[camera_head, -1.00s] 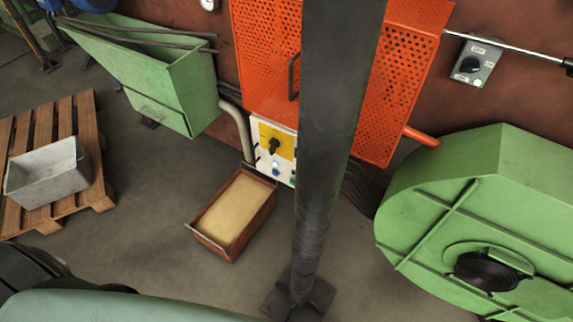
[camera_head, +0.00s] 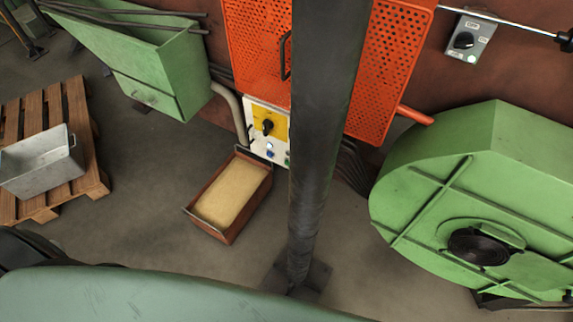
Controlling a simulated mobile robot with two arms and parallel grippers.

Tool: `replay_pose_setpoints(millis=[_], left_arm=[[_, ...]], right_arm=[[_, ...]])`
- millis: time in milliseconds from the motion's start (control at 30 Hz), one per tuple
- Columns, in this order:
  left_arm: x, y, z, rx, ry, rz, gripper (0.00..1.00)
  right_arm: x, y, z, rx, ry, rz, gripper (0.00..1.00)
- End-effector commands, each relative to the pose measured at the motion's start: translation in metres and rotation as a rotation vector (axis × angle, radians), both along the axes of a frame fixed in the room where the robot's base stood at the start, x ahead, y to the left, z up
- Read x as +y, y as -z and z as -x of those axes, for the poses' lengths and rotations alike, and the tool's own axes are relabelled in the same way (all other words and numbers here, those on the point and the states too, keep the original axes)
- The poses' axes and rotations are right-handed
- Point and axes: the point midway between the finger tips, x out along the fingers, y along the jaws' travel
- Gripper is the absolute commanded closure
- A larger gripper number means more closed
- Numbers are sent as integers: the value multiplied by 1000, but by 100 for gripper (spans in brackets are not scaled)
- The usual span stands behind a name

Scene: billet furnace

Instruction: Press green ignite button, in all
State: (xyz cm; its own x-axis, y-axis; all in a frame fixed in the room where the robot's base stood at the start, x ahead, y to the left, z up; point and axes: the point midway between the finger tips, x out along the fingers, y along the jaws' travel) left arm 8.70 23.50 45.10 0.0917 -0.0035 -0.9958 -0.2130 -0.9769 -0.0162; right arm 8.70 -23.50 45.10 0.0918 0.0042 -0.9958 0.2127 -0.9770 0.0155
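A white control panel (camera_head: 250,117) sits low under the orange mesh guard. It has a yellow plate with a black rotary knob (camera_head: 267,126) and small white and blue round parts (camera_head: 270,150) below it. A small green spot (camera_head: 287,160) shows at the panel's lower right, right beside the dark post; I cannot tell for sure that it is the ignite button. The post hides what lies to the right of it. Neither of my grippers is in view.
A dark upright post (camera_head: 318,150) stands in front of the panel. A sand-filled box (camera_head: 205,227) lies on the floor below. A green blower housing (camera_head: 430,190) is at right, a pallet (camera_head: 72,97) with a grey bin (camera_head: 40,177) at left. A grey switch box (camera_head: 467,40) is on the wall.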

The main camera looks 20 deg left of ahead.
Motion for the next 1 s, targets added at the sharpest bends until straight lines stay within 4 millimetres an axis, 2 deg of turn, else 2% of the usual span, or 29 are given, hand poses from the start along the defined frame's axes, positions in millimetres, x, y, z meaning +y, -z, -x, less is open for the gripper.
replay_pose_setpoints(millis=[67,1000], left_arm=[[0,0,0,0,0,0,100],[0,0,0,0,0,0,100]], right_arm=[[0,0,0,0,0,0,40],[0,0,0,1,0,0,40]])
